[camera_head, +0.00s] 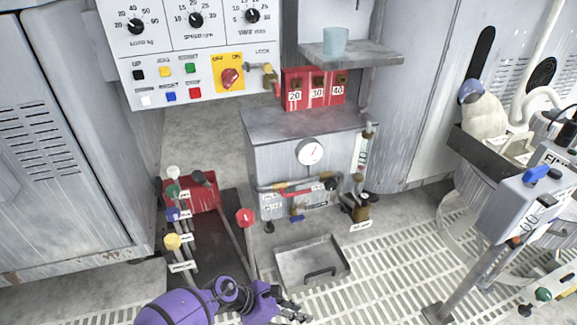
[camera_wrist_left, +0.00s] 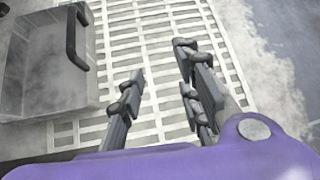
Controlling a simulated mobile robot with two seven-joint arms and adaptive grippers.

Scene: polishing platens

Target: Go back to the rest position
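My purple left arm comes in at the bottom of the head view. Its left gripper (camera_head: 292,310) is low over the light floor grating, just in front of the grey tray. In the left wrist view the two fingers of the left gripper (camera_wrist_left: 160,64) stand apart with only grating between them, so it is open and empty. My right arm and right gripper are in neither view.
A grey metal tray (camera_head: 290,262) with a black handle lies close; it also shows in the left wrist view (camera_wrist_left: 30,70). A red-knobbed lever (camera_head: 245,218) and several coloured levers stand left. A gauge cabinet (camera_head: 280,150) stands behind, a blue-handled box (camera_head: 525,205) right.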

